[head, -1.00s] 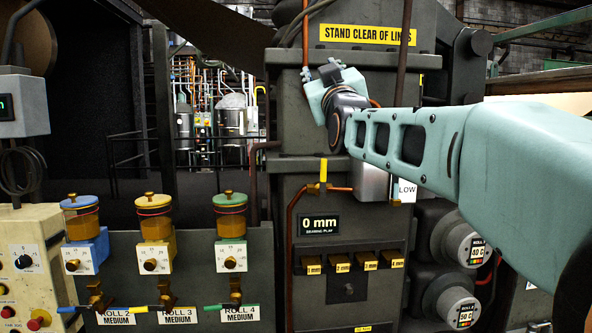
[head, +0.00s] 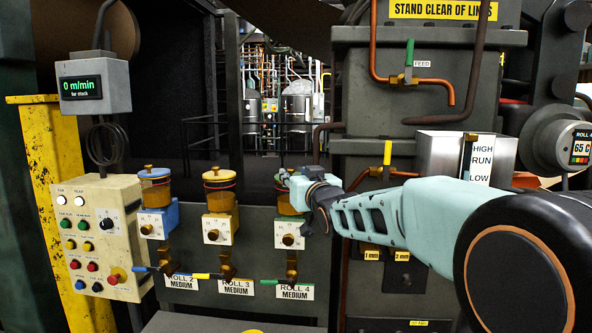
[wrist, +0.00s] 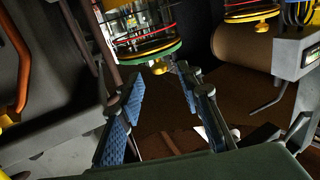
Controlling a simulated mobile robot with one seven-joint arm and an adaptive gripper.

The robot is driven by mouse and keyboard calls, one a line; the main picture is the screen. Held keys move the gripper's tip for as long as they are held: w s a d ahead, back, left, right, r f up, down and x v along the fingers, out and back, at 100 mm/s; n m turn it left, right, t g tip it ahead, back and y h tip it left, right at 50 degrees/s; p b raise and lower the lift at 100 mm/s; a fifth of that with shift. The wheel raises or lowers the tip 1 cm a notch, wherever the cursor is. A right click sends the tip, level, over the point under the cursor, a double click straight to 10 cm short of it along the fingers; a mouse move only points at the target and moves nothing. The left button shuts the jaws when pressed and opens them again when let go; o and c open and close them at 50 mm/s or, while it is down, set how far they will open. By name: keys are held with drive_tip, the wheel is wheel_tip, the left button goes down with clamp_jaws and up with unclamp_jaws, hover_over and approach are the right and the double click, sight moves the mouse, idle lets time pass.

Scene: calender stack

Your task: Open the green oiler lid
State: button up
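The green oiler (head: 287,208) is the rightmost of three on the grey panel in the head view; my gripper hides its top and lid knob there. In the wrist view, the picture is upside down, and the oiler's green lid rim (wrist: 152,54) and brass knob (wrist: 159,67) show at the top centre. My gripper (wrist: 160,72) is open, with its two blue-padded fingers apart. The knob appears between the fingertips; I cannot tell whether they touch it. My gripper also shows beside the green oiler's top in the head view (head: 284,178).
The yellow oiler (head: 219,190) and blue oiler (head: 156,188) stand to the left. Valve handles (head: 228,270) and roll labels are below. A control box (head: 95,235) stands at far left. A metal box (head: 437,157) and pipes are at right.

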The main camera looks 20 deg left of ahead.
sight(291, 171)
drive_tip(key=shift+p+x, duration=0.3)
drive_tip(key=shift+x, duration=2.3)
drive_tip(key=shift+c, duration=0.6)
clamp_jaws()
